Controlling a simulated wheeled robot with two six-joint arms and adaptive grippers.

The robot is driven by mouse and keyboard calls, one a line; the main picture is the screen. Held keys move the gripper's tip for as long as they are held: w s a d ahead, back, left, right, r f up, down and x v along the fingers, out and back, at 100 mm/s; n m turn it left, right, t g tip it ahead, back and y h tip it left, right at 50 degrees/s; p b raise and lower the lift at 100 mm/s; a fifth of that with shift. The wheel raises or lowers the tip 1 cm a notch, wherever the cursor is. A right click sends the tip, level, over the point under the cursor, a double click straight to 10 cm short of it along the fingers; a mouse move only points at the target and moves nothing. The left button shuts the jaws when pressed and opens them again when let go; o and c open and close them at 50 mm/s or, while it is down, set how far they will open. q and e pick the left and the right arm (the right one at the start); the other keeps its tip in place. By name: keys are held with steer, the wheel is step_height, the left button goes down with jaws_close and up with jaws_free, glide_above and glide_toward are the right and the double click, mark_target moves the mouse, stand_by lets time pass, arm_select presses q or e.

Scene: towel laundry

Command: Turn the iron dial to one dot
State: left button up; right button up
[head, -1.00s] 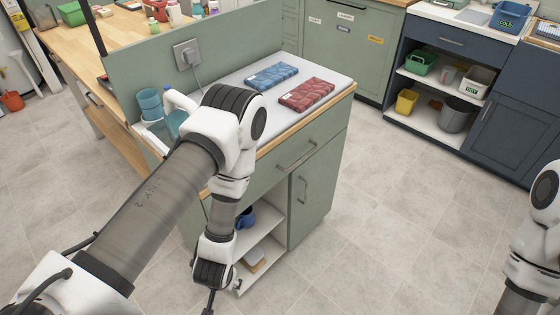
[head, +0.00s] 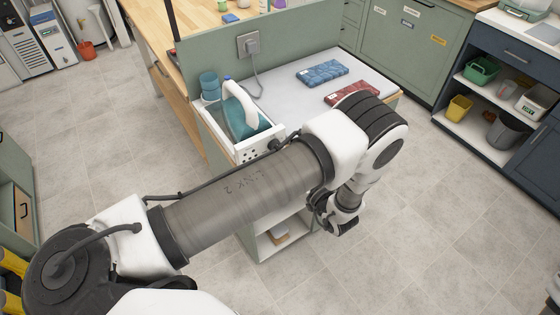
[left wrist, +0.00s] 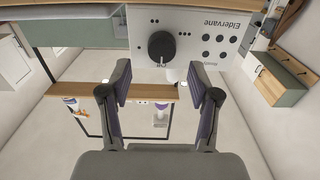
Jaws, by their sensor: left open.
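The iron (head: 240,112), teal with a white handle, sits in a white station (head: 208,112) at the left end of the counter. The left wrist view shows the station's white front panel (left wrist: 205,20), labelled Eldervane and upside down, with a black round dial (left wrist: 162,45) and small dot marks around it. My right gripper is not in view.
A cord runs to a wall socket (head: 248,43). Several round buttons sit beside the dial.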

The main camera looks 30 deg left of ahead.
arm_select(q)
steer(key=b+x, duration=0.1)
steer(key=x, duration=0.3)
steer(key=shift+s+a+b, duration=0.1)
steer(key=shift+a+b, duration=0.2)
steer(key=shift+d, duration=0.15)
steer(key=c, duration=1.1)
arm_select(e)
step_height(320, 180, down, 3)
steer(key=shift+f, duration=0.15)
